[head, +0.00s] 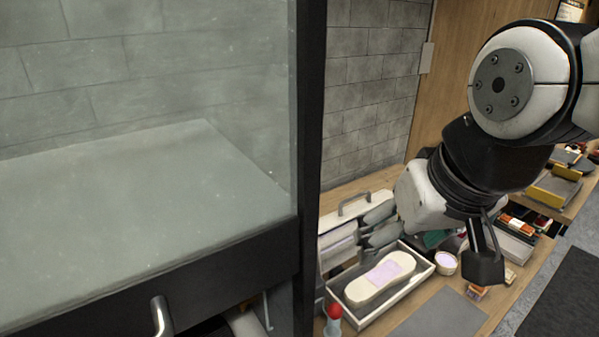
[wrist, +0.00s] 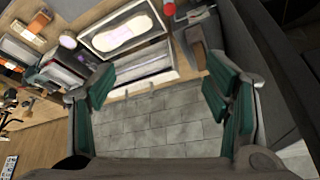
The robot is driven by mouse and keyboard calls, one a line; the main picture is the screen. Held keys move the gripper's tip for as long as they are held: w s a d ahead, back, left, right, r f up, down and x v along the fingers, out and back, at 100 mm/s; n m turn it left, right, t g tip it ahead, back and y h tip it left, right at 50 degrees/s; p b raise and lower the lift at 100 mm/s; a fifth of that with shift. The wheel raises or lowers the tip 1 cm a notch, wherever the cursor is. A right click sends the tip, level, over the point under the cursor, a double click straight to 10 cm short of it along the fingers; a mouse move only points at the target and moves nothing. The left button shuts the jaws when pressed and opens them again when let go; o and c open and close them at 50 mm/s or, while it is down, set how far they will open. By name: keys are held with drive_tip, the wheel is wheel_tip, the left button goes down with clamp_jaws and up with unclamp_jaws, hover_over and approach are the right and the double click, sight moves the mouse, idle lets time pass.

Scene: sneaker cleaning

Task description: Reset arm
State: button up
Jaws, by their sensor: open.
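My arm reaches in from the right in the head view, over the wooden workbench. My gripper (wrist: 160,95) shows in the wrist view with its two green-padded fingers wide apart and nothing between them. In the head view the gripper (head: 378,228) is partly hidden by my wrist and hangs above the back of the bench. A shoe-sole shape with a pale purple patch (head: 380,279) lies in a light-rimmed tray (head: 426,277). The sole also shows in the wrist view (wrist: 122,34), beyond the fingers.
A glass-fronted cabinet with a dark frame (head: 311,120) fills the left side. A red-topped bottle (head: 334,312) stands by the tray, and a small bowl (head: 446,262) sits to its right. A grey mat (head: 440,314) lies in front. A grey block wall (head: 370,90) stands behind.

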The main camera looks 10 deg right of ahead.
drive_tip(key=shift+s+a+n, duration=0.2)
drive_tip(key=shift+s+n, duration=0.3)
drive_tip(key=shift+s, duration=0.65)
